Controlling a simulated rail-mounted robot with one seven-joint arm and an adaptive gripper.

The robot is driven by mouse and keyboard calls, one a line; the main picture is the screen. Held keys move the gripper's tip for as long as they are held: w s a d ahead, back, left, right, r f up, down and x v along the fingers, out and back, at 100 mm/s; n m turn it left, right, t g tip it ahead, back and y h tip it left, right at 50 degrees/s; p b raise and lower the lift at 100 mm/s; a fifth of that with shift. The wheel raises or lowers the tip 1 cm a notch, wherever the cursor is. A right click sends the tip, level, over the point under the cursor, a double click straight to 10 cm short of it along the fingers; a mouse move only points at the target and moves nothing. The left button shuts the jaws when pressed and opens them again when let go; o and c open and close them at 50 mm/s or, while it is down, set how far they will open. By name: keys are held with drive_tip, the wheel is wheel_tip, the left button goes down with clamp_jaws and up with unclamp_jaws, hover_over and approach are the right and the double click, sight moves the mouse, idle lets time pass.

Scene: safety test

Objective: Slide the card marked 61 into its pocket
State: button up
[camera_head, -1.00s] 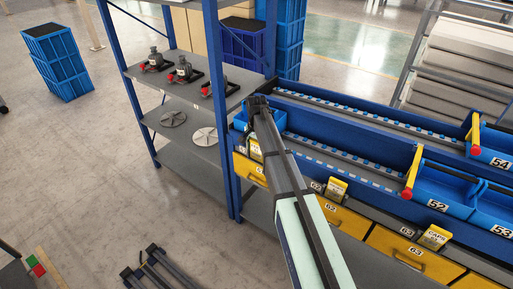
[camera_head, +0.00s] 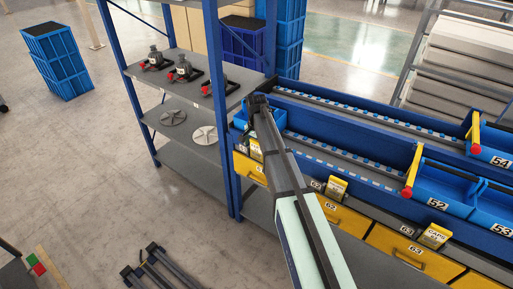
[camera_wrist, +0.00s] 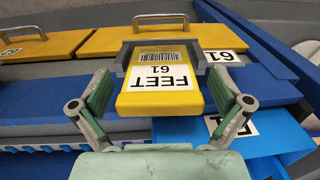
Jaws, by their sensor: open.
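The yellow card marked FEET 61 (camera_wrist: 160,92) appears upside down in the middle of the wrist view. My gripper (camera_wrist: 160,80) is open, with one finger on each side of the card and a small gap showing at both sides. In the head view the card (camera_head: 255,150) shows small beside my arm, and the fingers are hidden.
A blue bin (camera_wrist: 270,150) with a partly hidden label is close on the right in the wrist view. In the head view, a blue rack holds bins 52 (camera_head: 437,190) and 53 above yellow drawers 62 (camera_head: 340,212) and 63 (camera_head: 410,255). A grey shelf (camera_head: 185,105) stands left.

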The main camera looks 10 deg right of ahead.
wheel_tip(320, 180, up, 12)
drive_tip(key=shift+f, duration=0.1)
wheel_tip(320, 180, up, 7)
drive_tip(key=p, duration=0.4)
idle(0.7)
idle(0.6)
drive_tip(key=s+f+n, duration=0.3)
drive_tip(key=s+f, duration=0.5)
drive_tip(key=f, duration=0.3)
drive_tip(key=s+f+n+g, duration=0.1)
drive_tip(key=s+f+n, duration=0.1)
drive_tip(key=s+f, duration=0.75)
drive_tip(key=s+f+n, duration=0.3)
drive_tip(key=s+f, duration=0.3)
drive_tip(key=f, duration=0.7)
drive_tip(key=s+f+g, duration=0.2)
drive_tip(key=s+f, duration=0.3)
drive_tip(key=s, duration=0.7)
drive_tip(key=s+f+n+g+b, duration=0.1)
drive_tip(key=s+f, duration=0.4)
drive_tip(key=s, duration=0.7)
drive_tip(key=s+f+g+b, duration=0.1)
drive_tip(key=s+f, duration=0.4)
drive_tip(key=s, duration=0.7)
drive_tip(key=shift+s+f+g, duration=0.15)
drive_tip(key=shift+s+g, duration=0.1)
drive_tip(key=shift+g, duration=0.65)
